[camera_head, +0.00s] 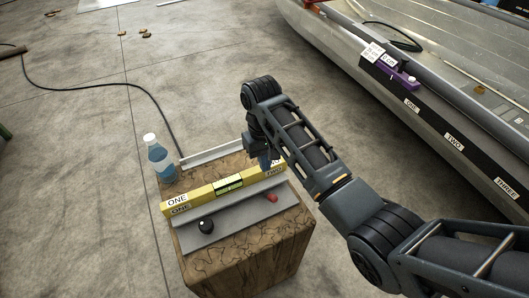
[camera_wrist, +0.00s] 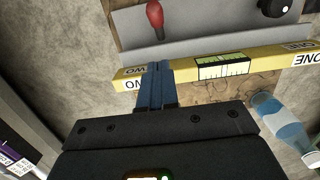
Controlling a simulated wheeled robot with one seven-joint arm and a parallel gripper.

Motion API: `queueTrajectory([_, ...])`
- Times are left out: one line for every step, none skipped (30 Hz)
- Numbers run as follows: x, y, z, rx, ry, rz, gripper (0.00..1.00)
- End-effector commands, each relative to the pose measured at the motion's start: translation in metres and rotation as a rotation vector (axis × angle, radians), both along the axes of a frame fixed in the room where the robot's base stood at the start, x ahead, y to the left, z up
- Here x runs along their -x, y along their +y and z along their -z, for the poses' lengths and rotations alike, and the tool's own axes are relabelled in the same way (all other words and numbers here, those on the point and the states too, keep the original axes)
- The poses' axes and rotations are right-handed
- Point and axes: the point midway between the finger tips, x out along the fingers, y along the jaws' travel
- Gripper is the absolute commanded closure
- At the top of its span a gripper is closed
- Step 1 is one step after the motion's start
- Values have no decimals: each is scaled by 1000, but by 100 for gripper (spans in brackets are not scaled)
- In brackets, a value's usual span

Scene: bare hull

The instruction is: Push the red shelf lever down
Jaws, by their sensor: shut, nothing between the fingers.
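The red lever (camera_head: 271,197) sits at the right end of a grey metal shelf (camera_head: 238,221) on a wooden block. In the wrist view the lever (camera_wrist: 155,16) shows at the top edge, its rounded red end towards the top. My gripper (camera_head: 265,162) is above the block, behind a yellow spirit level near its "TWO" end. Its blue fingers are shut with nothing between them, as the wrist view shows (camera_wrist: 154,66). They point towards the lever, with the level between; the fingertips are apart from the lever. I cannot tell whether they touch the level.
The yellow level (camera_head: 228,184) runs along the shelf's back. A black knob (camera_head: 205,225) is on the shelf's left. A water bottle (camera_head: 159,160) stands at the block's back left. A metal hull (camera_head: 400,92) with a purple part (camera_head: 397,73) lies to the right. Open floor surrounds the block.

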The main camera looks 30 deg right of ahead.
Motion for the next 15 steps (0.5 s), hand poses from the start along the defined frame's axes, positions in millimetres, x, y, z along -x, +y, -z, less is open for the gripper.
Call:
queueTrajectory([2, 0, 10, 0, 4, 0, 100])
queueTrajectory([2, 0, 16, 0, 3, 0, 100])
queueTrajectory([3, 0, 24, 0, 3, 0, 100])
queueTrajectory([3, 0, 30, 0, 3, 0, 100])
queueTrajectory([4, 0, 35, 0, 3, 0, 100])
queueTrajectory([4, 0, 42, 0, 2, 0, 100])
queueTrajectory([9, 0, 44, 0, 3, 0, 100])
queueTrajectory([13, 0, 47, -1, 2, 0, 100])
queueTrajectory([17, 0, 50, -1, 1, 0, 100])
queueTrajectory([20, 0, 53, -1, 1, 1, 100])
queueTrajectory([23, 0, 55, -1, 2, 1, 100])
queueTrajectory([26, 0, 58, -1, 1, 1, 100])
queueTrajectory([28, 0, 60, -1, 0, 1, 100])
queueTrajectory([29, 0, 61, -1, 0, 1, 100])
queueTrajectory([31, 0, 63, -1, -1, 0, 100])
